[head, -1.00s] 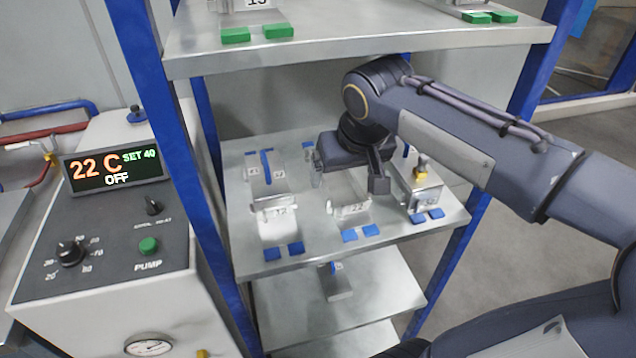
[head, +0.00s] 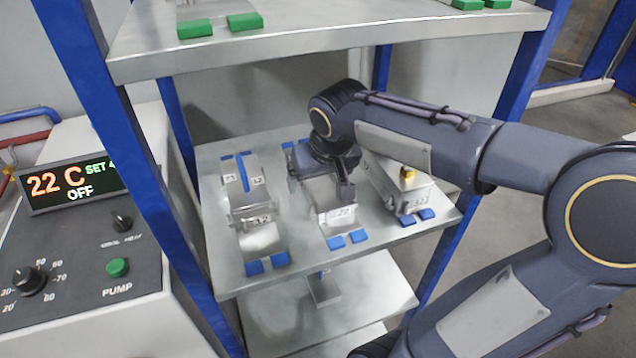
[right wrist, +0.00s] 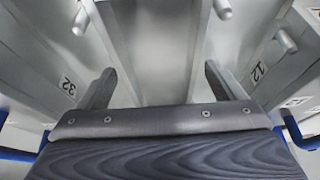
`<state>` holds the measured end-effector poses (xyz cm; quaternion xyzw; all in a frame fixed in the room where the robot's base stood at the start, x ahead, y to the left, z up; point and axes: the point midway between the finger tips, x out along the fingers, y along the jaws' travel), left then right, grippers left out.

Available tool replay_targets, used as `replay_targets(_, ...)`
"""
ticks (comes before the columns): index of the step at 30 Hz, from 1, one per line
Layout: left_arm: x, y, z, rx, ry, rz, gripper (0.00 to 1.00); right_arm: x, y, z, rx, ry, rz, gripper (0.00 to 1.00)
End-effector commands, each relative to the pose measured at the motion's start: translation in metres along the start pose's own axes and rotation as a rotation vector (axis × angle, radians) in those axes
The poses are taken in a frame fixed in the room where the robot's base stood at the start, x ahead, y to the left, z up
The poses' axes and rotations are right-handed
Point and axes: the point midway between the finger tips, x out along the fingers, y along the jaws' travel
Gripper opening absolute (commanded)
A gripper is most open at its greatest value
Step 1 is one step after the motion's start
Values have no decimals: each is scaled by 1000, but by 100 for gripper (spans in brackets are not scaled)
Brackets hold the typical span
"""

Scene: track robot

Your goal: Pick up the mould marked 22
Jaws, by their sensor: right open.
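The mould marked 22 (head: 333,213) is a pale grey metal block on the middle shelf, between two other moulds, with its label facing front. My right gripper (head: 321,190) is open over its upper back part, and the gripper and wrist hide much of its top. In the right wrist view, a grey metal surface (right wrist: 160,45) lies between the two spread fingers of the gripper (right wrist: 160,85). I cannot tell whether the fingers touch it. My left gripper is not in view.
A mould marked 12 (head: 245,200) stands left of it, and another mould (head: 407,192) with a brass fitting stands close on the right. Blue blocks (head: 347,240) line the shelf front. A blue post (head: 135,170) and the upper shelf (head: 330,45) bound the space.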

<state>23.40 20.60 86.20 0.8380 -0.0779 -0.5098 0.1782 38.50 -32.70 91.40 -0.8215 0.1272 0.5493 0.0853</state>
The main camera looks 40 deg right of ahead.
Motion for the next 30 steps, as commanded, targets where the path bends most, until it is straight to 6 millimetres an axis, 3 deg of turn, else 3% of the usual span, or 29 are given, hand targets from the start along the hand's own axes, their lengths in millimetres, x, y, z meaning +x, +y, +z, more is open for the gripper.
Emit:
replay_targets(6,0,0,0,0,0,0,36,0,0,0,0,0,0,89)
replay_targets(23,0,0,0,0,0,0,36,0,0,0,0,1,0,16)
replay_targets(30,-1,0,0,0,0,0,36,-2,0,-2,0,6,-1,16)
